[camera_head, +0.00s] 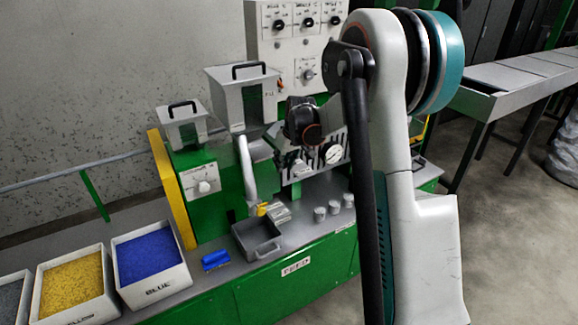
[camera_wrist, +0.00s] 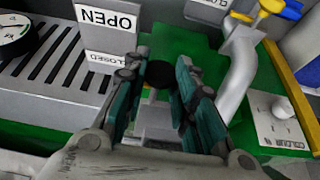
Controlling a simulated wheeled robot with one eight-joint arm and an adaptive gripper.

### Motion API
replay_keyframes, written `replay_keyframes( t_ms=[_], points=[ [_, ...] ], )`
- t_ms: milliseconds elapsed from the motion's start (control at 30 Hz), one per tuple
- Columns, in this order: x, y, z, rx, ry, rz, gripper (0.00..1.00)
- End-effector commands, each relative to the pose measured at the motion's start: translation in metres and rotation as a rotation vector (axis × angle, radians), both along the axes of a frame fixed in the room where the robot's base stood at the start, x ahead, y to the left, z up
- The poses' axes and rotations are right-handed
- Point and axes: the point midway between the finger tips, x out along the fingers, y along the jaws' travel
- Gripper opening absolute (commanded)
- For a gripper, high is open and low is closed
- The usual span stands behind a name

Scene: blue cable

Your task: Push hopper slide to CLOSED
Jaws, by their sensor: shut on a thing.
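In the wrist view my gripper (camera_wrist: 162,72) has its two teal-and-grey fingers on either side of a dark round knob (camera_wrist: 159,74), which I take to be the hopper slide's handle. The fingers are shut on it. A white OPEN label (camera_wrist: 106,18) and a smaller CLOSED label (camera_wrist: 105,60) appear upside down left of the knob. The knob is about level with the CLOSED label. In the head view my arm and wrist cover the slide area.
A dark slotted grille (camera_wrist: 45,65) and a gauge (camera_wrist: 12,30) lie left in the wrist view. A grey pipe (camera_wrist: 238,70) and a dial box (camera_wrist: 275,118) stand right. In the head view, a grey tray (camera_head: 243,252) and bins of blue (camera_head: 150,254) and yellow pellets (camera_head: 72,289) sit in front.

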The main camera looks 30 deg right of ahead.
Motion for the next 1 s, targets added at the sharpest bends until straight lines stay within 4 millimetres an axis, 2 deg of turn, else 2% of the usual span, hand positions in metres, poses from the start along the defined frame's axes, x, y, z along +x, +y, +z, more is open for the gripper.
replay_keyframes(
  t_ms=[267,300,400,767,867,1000],
  points=[
    [0.004,0.000,0.001,-0.001,-0.007,0.001,0.00],
    [0.004,0.000,0.001,-0.001,-0.007,0.001,0.27],
    [0.004,0.000,0.001,-0.001,-0.007,0.001,0.47],
    [0.002,0.000,0.002,-0.001,-0.004,0.000,0.47],
    [-0.001,0.000,0.010,-0.001,-0.004,0.000,0.47],
    [-0.010,0.000,0.031,-0.001,-0.004,0.000,0.47]
  ],
)
